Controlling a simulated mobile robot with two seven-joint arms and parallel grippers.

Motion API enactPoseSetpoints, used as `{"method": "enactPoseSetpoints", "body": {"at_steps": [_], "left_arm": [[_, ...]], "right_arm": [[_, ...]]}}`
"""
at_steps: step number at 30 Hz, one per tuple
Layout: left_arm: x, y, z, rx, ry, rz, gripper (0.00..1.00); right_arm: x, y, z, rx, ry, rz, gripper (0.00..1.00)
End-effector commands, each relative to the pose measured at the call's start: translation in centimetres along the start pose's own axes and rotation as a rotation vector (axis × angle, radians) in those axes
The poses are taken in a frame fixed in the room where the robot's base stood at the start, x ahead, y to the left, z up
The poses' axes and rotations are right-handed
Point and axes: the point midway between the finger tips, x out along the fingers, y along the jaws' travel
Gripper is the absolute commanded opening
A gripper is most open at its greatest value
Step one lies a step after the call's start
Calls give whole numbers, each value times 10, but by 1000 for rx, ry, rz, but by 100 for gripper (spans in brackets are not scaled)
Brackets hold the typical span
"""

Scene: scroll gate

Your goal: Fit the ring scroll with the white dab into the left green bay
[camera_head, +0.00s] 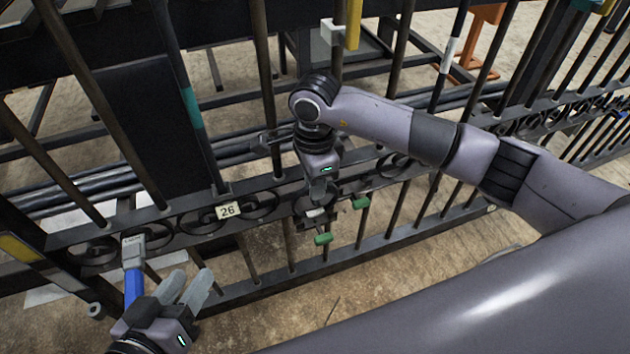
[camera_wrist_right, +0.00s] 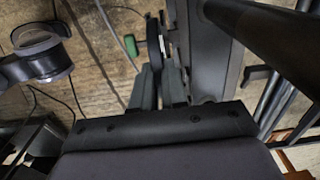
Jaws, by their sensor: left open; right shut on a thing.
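My right gripper (camera_head: 321,192) is over the scroll band of the gate, right of the centre plate. In the right wrist view its fingers (camera_wrist_right: 160,88) are shut on a dark ring scroll (camera_wrist_right: 154,42), seen nearly edge-on. A small pale patch shows beside the ring; I cannot tell if it is the white dab. Two green pieces, one lower left (camera_head: 323,239) and one upper right (camera_head: 361,202), sit at the band near this gripper. One green piece (camera_wrist_right: 131,46) shows left of the ring. Whether the ring is seated in a bay is hidden. My left gripper (camera_head: 187,284) is open and empty at lower left.
A blue-handled tool (camera_head: 134,286) with a grey head stands at the band beside my left gripper. A plate marked 26 (camera_head: 228,211) is on the band. Dark upright bars surround my right arm. A yellow piece (camera_head: 353,24) is on a bar above.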

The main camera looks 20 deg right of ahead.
Motion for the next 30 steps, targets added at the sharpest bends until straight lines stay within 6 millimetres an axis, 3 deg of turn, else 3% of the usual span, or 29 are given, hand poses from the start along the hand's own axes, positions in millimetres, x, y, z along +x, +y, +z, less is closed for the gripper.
{"method": "enactPoseSetpoints", "body": {"at_steps": [30], "left_arm": [[2, -4, 8, 0, -7, -6, 43]], "right_arm": [[5, 0, 0, 1, -1, -1, 0]]}}
